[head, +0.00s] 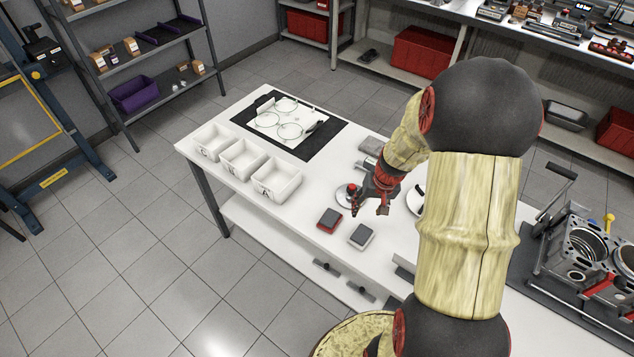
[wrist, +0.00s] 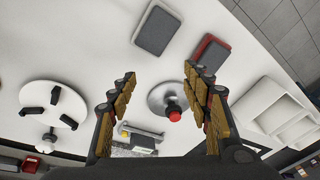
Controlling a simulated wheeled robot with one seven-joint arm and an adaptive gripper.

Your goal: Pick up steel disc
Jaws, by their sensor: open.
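A round grey metal disc with a red knob on top, which looks like the steel disc (wrist: 158,93), lies flat on the white table. In the head view the disc (head: 343,196) is partly covered by my gripper (head: 369,205). In the wrist view my gripper (wrist: 159,74) is open, its two fingers spread to either side of the disc. The disc appears between the fingers, nearer the right one, and the red knob is close to that finger's inner side. Nothing is held. The exact height of the fingertips above the disc cannot be told.
A red-sided block (head: 330,219) and a grey block (head: 361,236) lie near the table's front edge. White bins (head: 277,179) stand left. A round white plate with black pads (wrist: 54,104) is on the disc's other side. An engine block (head: 590,243) stands far right.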

